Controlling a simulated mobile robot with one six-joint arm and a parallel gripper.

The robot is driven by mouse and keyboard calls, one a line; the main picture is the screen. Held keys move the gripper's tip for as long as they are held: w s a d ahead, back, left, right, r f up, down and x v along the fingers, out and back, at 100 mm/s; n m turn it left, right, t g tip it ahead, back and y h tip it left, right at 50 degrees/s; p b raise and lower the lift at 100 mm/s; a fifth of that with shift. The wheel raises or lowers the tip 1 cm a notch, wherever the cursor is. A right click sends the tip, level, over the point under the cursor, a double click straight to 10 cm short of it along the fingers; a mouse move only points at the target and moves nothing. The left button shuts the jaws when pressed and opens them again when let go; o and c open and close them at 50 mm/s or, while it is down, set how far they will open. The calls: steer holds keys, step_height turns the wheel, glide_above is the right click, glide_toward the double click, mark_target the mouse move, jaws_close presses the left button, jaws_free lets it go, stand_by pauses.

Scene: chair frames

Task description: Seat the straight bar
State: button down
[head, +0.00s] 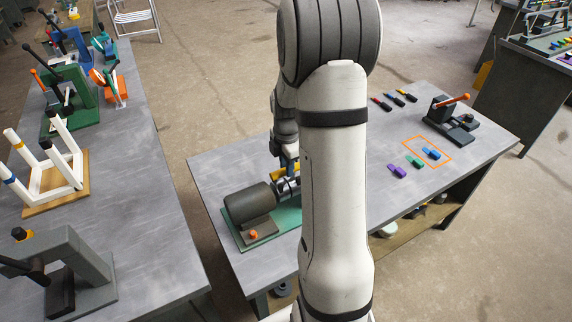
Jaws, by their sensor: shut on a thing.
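My gripper (288,163) is low over the near left part of the right-hand bench, mostly hidden behind my own arm. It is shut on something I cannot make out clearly. A yellow piece (278,174) shows right at its fingers, beside the dark front end of a motor-like machine (248,205). The machine lies on a green base plate (284,222) with an orange knob in front. I cannot tell whether the yellow piece touches the machine, or which thing is the straight bar.
Purple (397,171), green (414,162) and blue (432,153) pieces lie on the right, the blue one inside an orange outline (421,137). A black press with an orange lever (452,112) stands behind. The left bench (133,200) holds a white frame (46,172) and several machines.

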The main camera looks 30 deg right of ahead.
steer(key=shift+f, duration=0.1)
steer(key=shift+f+b, duration=0.8)
steer(key=shift+f, duration=0.1)
steer(key=shift+r, duration=0.1)
steer(key=shift+r+p, duration=0.7)
steer(key=shift+r, duration=0.25)
stand_by(0.4)
steer(key=shift+f, duration=0.1)
steer(key=shift+f+b, duration=1.05)
steer(key=shift+r, duration=0.1)
